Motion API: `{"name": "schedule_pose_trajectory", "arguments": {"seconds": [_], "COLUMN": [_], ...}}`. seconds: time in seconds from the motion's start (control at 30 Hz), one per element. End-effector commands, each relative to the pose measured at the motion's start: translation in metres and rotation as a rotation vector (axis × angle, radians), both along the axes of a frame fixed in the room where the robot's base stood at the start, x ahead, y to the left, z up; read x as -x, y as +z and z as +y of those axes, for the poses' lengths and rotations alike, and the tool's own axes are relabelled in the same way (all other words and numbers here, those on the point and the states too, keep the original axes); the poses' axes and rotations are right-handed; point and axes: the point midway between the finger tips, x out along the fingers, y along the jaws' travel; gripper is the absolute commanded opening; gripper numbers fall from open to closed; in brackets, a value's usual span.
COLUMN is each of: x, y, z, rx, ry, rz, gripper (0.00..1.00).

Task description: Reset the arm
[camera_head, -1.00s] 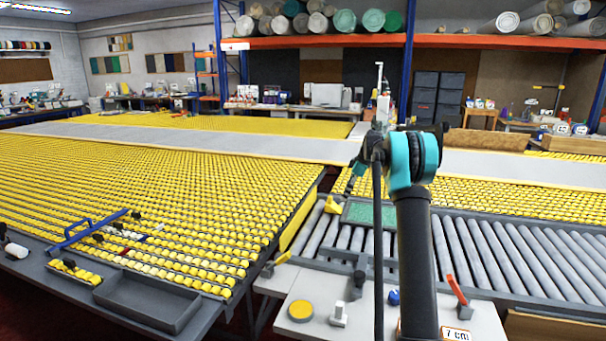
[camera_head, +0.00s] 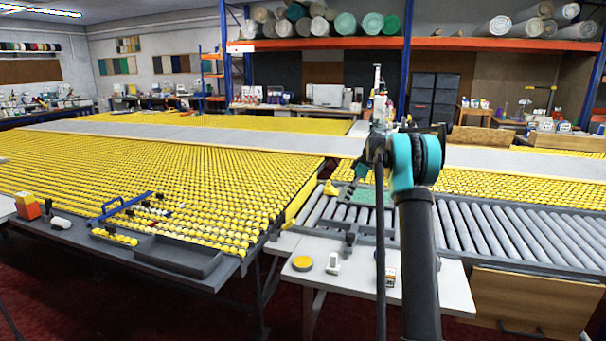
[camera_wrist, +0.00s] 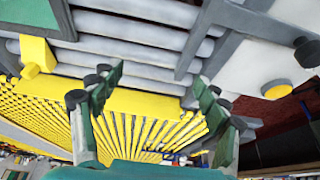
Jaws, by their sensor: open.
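My arm (camera_head: 416,215) rises in the head view, a dark link with a teal joint at its top. My gripper (camera_wrist: 152,85) is open and empty in the wrist view. Its two green fingers with dark pads stand apart, with yellow rollers and a yellow rail behind them. In the head view the gripper is partly hidden behind the wrist, over the roller conveyor near a green pad (camera_head: 374,197). No object is held.
The yellow roller table (camera_head: 150,165) fills the left, with a blue-handled tool (camera_head: 125,205) and a grey tray (camera_head: 178,256) on it. The grey roller conveyor (camera_head: 520,235) lies right. A white side table (camera_head: 450,290) carries a yellow disc (camera_head: 302,263). Red floor is open in front.

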Motion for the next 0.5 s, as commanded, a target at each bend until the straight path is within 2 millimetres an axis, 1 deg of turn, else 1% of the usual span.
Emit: {"name": "schedule_pose_trajectory", "arguments": {"seconds": [0.07,0.27,0.5], "x": [0.001,0.014,0.035], "y": [0.0,0.004,0.008], "z": [0.0,0.002,0.004], "rx": [0.001,0.008,0.02], "ry": [-0.002,-0.044,-0.112], "rz": [0.0,0.009,0.021], "gripper": [0.75,0.75,0.75]}}
